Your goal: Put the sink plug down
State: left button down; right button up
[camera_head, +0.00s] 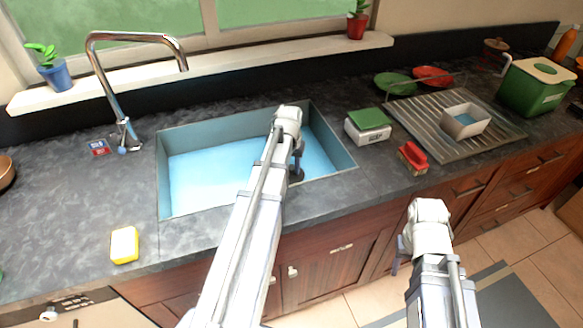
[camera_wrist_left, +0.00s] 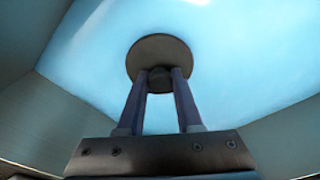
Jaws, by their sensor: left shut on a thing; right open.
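The sink plug is a dark round disc in the left wrist view (camera_wrist_left: 160,50). The fingers of my left gripper (camera_wrist_left: 160,78) are shut on its small knob. In the head view my left arm reaches over the sink (camera_head: 165,185), and my left gripper (camera_head: 298,160) points down inside it near the right side. The plug (camera_head: 295,176) shows there as a small dark shape, partly hidden by the arm. Light blue, water-like surface lies beneath it; I cannot tell the gap. My right gripper (camera_head: 398,257) is open and empty in front of the counter.
A curved faucet (camera_head: 105,80) stands behind the sink at the left.

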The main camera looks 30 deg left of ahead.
aim_at(292, 166)
pick_arm(q)
notch_tip(292, 166, up, 4)
jog(key=shift+f+p, duration=0.1)
jog(key=shift+p, duration=1.15)
pick_arm(e)
notch_tip(292, 166, up, 4)
jog(key=shift+f, duration=0.15)
pick_arm(q)
jog(key=shift+f, duration=0.1)
